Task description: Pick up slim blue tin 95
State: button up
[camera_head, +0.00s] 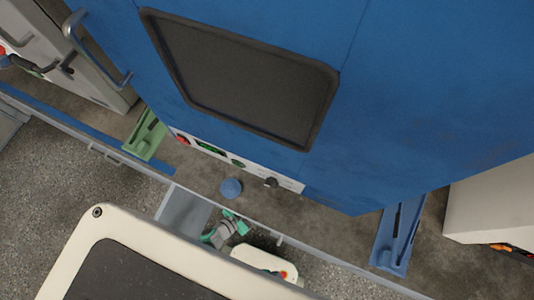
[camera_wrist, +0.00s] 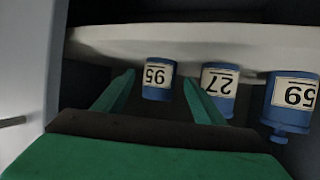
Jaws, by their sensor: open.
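Slim blue tin 95 (camera_wrist: 157,82) shows in the wrist view, with a white label. The view looks inverted, and the tin meets a pale surface (camera_wrist: 200,45) at its upper end. My gripper (camera_wrist: 160,82) is open, its green fingers on either side of the tin in the picture. I see no contact, and cannot tell how far the tin lies between the fingers. Blue tin 27 (camera_wrist: 219,95) is close to the right finger, and wider blue tin 59 (camera_wrist: 290,103) is farther right. In the head view my gripper (camera_head: 238,222) is at the bench's front edge.
A round blue thing (camera_head: 231,187) lies on the bench under the large blue machine (camera_head: 400,90). A grey open drawer or tray (camera_head: 184,212) is left of my gripper. A green holder (camera_head: 146,134) and a blue holder (camera_head: 397,240) stand farther out. A pale wall (camera_wrist: 35,70) bounds the wrist view's left.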

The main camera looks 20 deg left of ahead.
jog(key=shift+r+x, duration=0.15)
jog(key=shift+x, duration=1.2)
jog(key=shift+r+x, duration=0.15)
jog(key=shift+x, duration=1.2)
jog(key=shift+w, duration=0.15)
jog(key=c, duration=1.2)
